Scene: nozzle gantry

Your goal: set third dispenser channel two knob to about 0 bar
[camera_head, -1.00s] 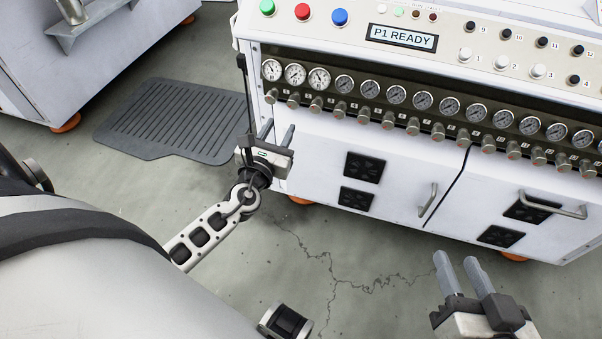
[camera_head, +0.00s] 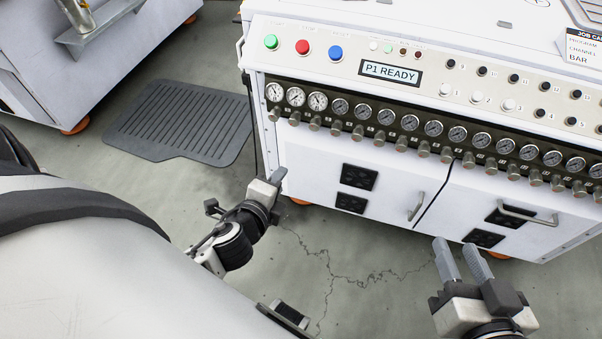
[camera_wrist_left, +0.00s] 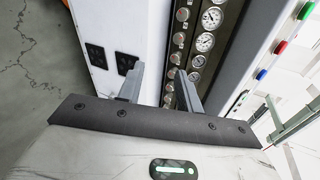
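A row of round pressure gauges (camera_head: 410,122) runs along the white cabinet, with a row of small metal knobs (camera_head: 402,143) below it. Which knob is the third dispenser's channel two cannot be told; labels are too small to read. My left gripper (camera_head: 270,187) is in front of the cabinet's left end, below the knob row and apart from it in the head view. In the left wrist view its two fingers (camera_wrist_left: 160,88) are parted and empty, pointing toward the knobs (camera_wrist_left: 178,38) and gauges (camera_wrist_left: 204,42). My right gripper (camera_head: 462,260) is low at right, fingers parted and empty.
A display (camera_head: 390,73) reads P1 READY, beside green, red and blue buttons (camera_head: 302,47). Cabinet door handles (camera_head: 416,207) and black vents (camera_head: 358,177) lie below the knobs. A job card (camera_head: 582,48) is top right. A dark mat (camera_head: 185,120) lies on the floor at left.

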